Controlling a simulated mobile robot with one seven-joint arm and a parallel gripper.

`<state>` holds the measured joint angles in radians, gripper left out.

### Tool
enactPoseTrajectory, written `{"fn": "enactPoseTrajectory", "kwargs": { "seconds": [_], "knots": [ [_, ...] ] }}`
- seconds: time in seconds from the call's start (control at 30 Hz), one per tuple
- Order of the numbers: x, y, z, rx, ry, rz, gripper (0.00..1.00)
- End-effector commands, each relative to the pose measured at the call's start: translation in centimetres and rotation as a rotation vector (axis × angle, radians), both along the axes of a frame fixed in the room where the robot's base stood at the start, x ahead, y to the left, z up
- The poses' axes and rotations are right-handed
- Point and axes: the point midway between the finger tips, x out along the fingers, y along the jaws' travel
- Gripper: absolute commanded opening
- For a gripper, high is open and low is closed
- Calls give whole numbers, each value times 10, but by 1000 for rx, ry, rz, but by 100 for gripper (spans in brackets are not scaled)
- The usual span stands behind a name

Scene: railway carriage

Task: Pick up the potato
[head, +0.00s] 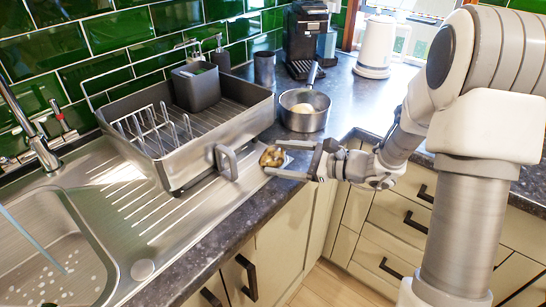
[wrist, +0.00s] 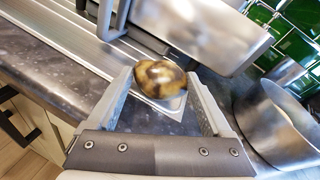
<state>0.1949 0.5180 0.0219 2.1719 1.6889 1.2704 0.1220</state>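The potato (head: 272,156), brown and yellow with dark patches, is by the corner of the steel drainboard, near the counter's front edge. In the wrist view the potato (wrist: 160,76) shows at the fingertips, between the two spread fingers. My gripper (head: 289,160) reaches in from the right, low over the counter, with its fingers apart on either side of the potato. In the wrist view my gripper (wrist: 160,82) is open. I cannot tell whether either fingertip touches the potato.
A dish rack (head: 172,150) with a grey caddy (head: 196,88) stands close behind the potato. A metal saucepan (head: 304,119) holding a pale round item (head: 302,108) is behind the gripper. A white kettle (head: 376,46) and coffee machine (head: 305,38) stand further back. The sink (head: 60,250) is at left.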

Motion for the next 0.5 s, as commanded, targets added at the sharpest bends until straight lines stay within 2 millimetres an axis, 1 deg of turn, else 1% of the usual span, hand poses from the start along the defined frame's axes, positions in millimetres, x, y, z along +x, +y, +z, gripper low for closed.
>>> {"fn": "enactPoseTrajectory", "kwargs": {
  "seconds": [0.03,0.17,0.2,0.3,0.5],
  "knots": [
    [0,0,0,0,0,0,70],
    [0,0,0,0,0,0,46],
    [0,0,0,0,0,0,39],
    [0,0,0,0,0,0,23],
    [0,0,0,0,0,0,23]
  ]
}}
